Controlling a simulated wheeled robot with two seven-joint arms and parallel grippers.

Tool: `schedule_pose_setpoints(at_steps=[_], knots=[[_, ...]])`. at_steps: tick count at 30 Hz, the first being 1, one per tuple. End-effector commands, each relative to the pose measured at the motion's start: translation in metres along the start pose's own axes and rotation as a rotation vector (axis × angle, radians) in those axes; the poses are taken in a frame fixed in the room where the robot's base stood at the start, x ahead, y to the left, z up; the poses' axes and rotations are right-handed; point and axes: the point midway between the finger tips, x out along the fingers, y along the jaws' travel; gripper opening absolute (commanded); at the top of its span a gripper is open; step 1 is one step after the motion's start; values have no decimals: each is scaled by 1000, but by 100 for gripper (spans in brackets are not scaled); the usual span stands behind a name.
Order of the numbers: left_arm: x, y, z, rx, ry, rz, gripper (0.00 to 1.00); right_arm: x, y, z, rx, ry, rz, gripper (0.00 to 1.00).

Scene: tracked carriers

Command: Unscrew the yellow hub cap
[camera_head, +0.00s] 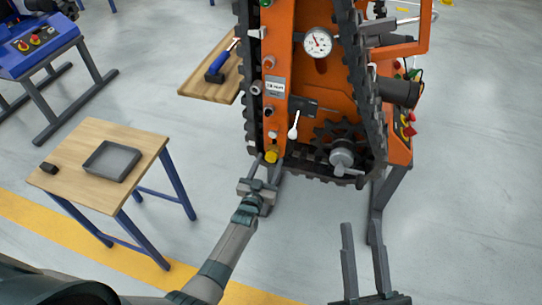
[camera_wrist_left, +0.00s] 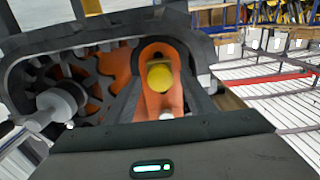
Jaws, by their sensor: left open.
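The yellow hub cap (camera_head: 271,156) sits at the lower end of the orange frame of the tracked carrier (camera_head: 283,60). It also shows in the left wrist view (camera_wrist_left: 160,76), set in a rounded orange plate. My left gripper (camera_head: 266,162) is open, with its fingers pointing up on either side of the cap. I cannot tell whether the fingers touch it.
A small wooden table (camera_head: 75,182) with a grey tray (camera_head: 112,161) and a small dark object (camera_head: 49,168) stands at the left. A wooden shelf (camera_head: 215,92) holds a blue-and-black tool (camera_head: 219,65). A toothed sprocket and grey hub (camera_head: 341,157) lie right of the cap. Floor at right is clear.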

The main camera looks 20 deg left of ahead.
Motion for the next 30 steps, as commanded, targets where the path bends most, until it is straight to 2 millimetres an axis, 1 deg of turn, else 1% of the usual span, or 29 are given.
schedule_pose_setpoints(at_steps=[16, 17, 18, 21, 27, 30], knots=[[-1, 0, 1, 13, 0, -1, 50, 0, 0, 0, 0, 0, 0, 31], [-1, 0, 1, 13, 0, -1, 45, 0, 0, 0, 0, 0, 0, 31], [-1, 0, 1, 13, 0, -1, 36, 0, 0, 0, 0, 0, 0, 31], [-1, -1, 1, 12, 0, -1, 14, 0, 0, 0, 0, 0, 0, 31], [-1, -1, 1, 10, 0, -1, 14, 0, 0, 0, 0, 0, 0, 31], [-1, -1, 1, -18, 0, 0, 14, 0, 0, 0, 0, 0, 0, 31]])
